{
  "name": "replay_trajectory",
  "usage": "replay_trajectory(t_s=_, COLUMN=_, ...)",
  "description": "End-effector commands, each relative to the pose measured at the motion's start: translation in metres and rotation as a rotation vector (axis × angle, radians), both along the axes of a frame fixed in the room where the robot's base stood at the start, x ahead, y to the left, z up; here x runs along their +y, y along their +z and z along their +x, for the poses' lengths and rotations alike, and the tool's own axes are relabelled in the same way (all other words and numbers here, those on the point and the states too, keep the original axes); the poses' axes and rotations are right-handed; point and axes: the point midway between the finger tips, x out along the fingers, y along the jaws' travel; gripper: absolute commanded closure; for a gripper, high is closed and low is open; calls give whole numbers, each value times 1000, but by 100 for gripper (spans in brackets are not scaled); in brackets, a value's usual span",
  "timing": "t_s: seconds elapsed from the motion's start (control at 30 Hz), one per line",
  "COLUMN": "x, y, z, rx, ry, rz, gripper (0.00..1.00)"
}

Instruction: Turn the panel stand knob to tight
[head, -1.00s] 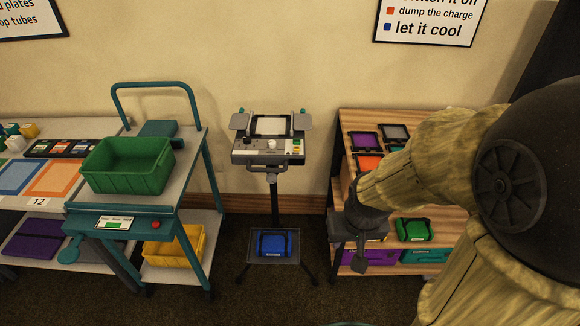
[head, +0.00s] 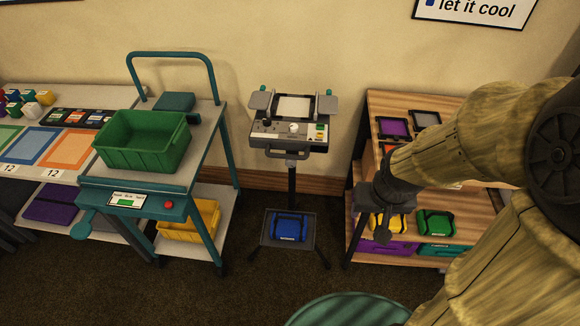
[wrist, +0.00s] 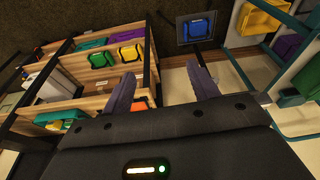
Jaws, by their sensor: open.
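The panel stand (head: 291,148) stands against the wall in the middle of the head view, on a post with a lower shelf. A white round knob (head: 294,128) sits on the front of its panel, beside a small dark knob or stick. I cannot read the knob's setting at this size. My gripper (head: 382,232) is in front of the wooden shelf, right of and lower than the panel, well apart from the knob. In the wrist view my gripper (wrist: 160,88) shows two fingers spread wide with nothing between them.
A teal cart (head: 150,205) with a green bin (head: 143,140) stands left of the stand. The wooden shelf (head: 440,165) with coloured cases is on the right. A blue case (head: 289,227) lies on the stand's lower shelf. A round teal top (head: 345,312) is at the bottom edge.

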Motion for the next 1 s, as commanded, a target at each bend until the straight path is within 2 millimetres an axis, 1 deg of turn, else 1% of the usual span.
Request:
replay_trajectory(t_s=0.03, x=4, y=-11, z=6, rx=-15, ry=14, rz=2, gripper=41)
replay_trajectory(t_s=0.07, x=7, y=-17, z=11, rx=-29, ry=23, rz=4, gripper=41)
replay_trajectory(t_s=0.17, x=23, y=-43, z=35, rx=-100, ry=73, rz=13, gripper=41)
replay_trajectory(t_s=0.27, x=47, y=-74, z=64, rx=-199, ry=135, rz=34, gripper=41)
replay_trajectory(t_s=0.3, x=58, y=-87, z=76, rx=-243, ry=158, rz=45, gripper=41)
replay_trajectory(t_s=0.37, x=76, y=-104, z=92, rx=-312, ry=193, rz=63, gripper=41)
replay_trajectory(t_s=0.5, x=119, y=-141, z=124, rx=-469, ry=257, rz=111, gripper=41)
replay_trajectory(t_s=0.7, x=174, y=-184, z=156, rx=-694, ry=286, rz=185, gripper=41)
replay_trajectory(t_s=0.8, x=196, y=-203, z=166, rx=-802, ry=270, rz=215, gripper=41)
replay_trajectory(t_s=0.9, x=211, y=-219, z=174, rx=-909, ry=232, rz=239, gripper=41)
replay_trajectory(t_s=1.0, x=221, y=-234, z=179, rx=-1010, ry=175, rz=250, gripper=41)
